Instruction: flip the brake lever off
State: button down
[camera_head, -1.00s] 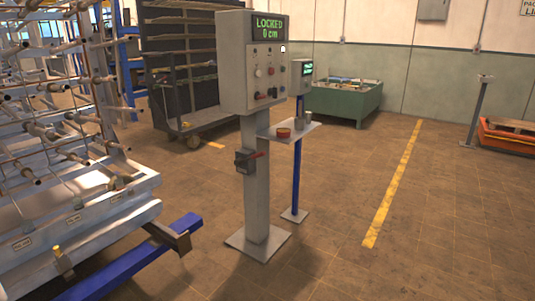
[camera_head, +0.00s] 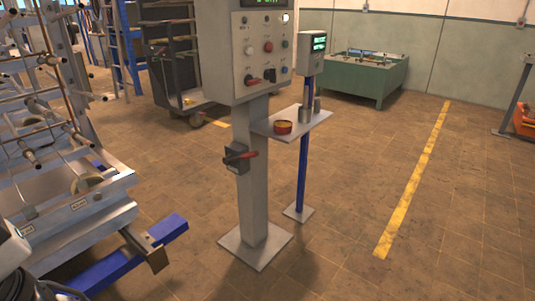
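A dark box with a red-handled lever (camera_head: 247,155) is mounted on the grey post of the control pedestal in the head view. Its red handle sticks out to the right, close to level. The panel's display is mostly cut off at the top edge. Part of my arm shows at the lower left corner, well apart from the lever. My gripper's fingers cannot be made out.
A small shelf (camera_head: 312,120) with a red-brown tin (camera_head: 283,127) stands right of the post, beside a blue pole (camera_head: 302,175). A rack carriage (camera_head: 75,220) and a blue beam (camera_head: 150,250) lie to the left. The floor in front and right of the pedestal is clear.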

aim_at(228, 159)
jog(key=i+l, duration=0.3)
jog(key=i, duration=0.25)
jog(key=i+l, duration=0.25)
jog(key=i, duration=0.25)
jog(key=i+l, duration=0.3)
jog(key=i, duration=0.25)
jog(key=u, duration=0.05)
